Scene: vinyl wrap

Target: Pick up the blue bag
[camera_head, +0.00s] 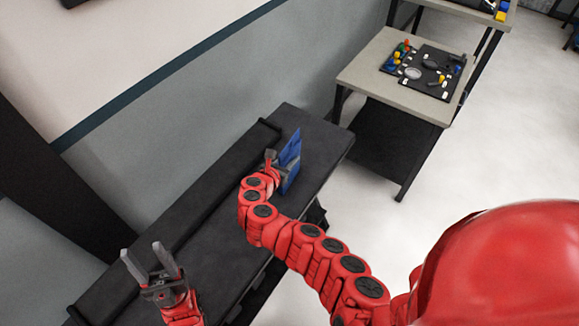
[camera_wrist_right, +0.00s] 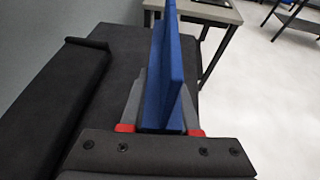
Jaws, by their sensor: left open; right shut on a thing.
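The blue bag (camera_head: 291,158) is a flat blue piece standing upright near the far end of the dark bench (camera_head: 205,225). My right gripper (camera_head: 272,163) is shut on the bag's near edge. In the right wrist view the blue bag (camera_wrist_right: 172,75) rises between the two grey fingers of my right gripper (camera_wrist_right: 160,112). I cannot tell whether the bag's lower edge touches the bench. My left gripper (camera_head: 152,262) is open and empty over the near part of the bench.
A raised dark ledge (camera_head: 180,213) runs along the bench by the grey wall. A beige table (camera_head: 400,80) beyond the bench holds a dark board with several small coloured parts. The floor (camera_head: 480,150) to the right is clear.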

